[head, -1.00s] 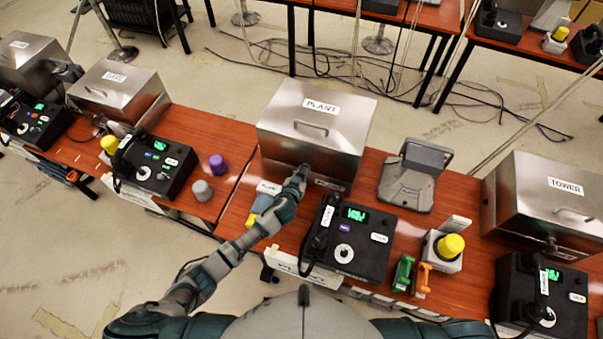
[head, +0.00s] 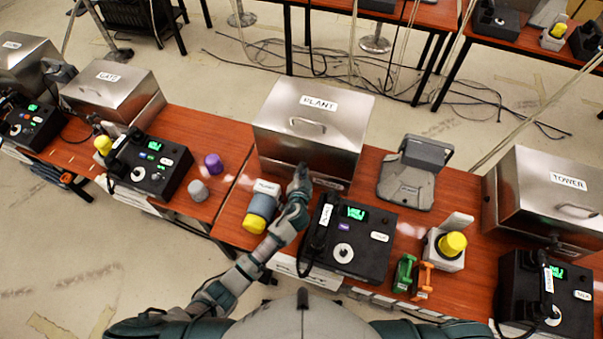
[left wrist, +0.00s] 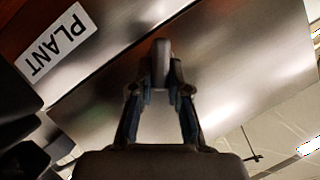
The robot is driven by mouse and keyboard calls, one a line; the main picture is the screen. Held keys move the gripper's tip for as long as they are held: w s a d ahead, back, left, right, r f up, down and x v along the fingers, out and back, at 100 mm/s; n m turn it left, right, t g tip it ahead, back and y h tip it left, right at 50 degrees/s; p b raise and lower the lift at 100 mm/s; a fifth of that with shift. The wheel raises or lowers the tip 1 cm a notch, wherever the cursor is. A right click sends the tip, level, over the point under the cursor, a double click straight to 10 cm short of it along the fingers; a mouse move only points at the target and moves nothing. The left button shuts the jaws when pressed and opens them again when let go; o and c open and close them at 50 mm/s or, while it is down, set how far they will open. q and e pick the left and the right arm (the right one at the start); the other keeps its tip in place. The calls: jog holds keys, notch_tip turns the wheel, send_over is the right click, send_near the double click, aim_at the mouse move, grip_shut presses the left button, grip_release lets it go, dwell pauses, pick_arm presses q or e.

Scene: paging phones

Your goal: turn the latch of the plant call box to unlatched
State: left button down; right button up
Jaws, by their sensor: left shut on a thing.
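The plant call box (head: 312,125) is a steel box with a PLANT label (head: 319,103) and a handle on its sloped lid. The lid is down. My left gripper (head: 302,172) is at the lower front face of the box. In the left wrist view its two fingers (left wrist: 160,92) are shut on the latch (left wrist: 161,62), a small grey knob standing out from the steel front. The head view hides the latch behind the gripper, and I cannot tell which way it is turned. My right gripper is not in view.
A black desk phone (head: 350,237) with a green display stands just right of my left arm. A grey stand (head: 412,175) and the tower box (head: 548,205) are farther right.

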pick_arm(q)
jog(key=shift+r, duration=0.15)
jog(key=c, duration=1.2)
grip_release()
jog(key=shift+w, duration=0.1)
jog(key=shift+o, duration=0.4)
jog(key=shift+d, duration=0.15)
jog(key=d+v, duration=0.1)
jog(key=v, duration=1)
jog(key=shift+s+a, duration=0.45)
jog(key=shift+a, duration=0.1)
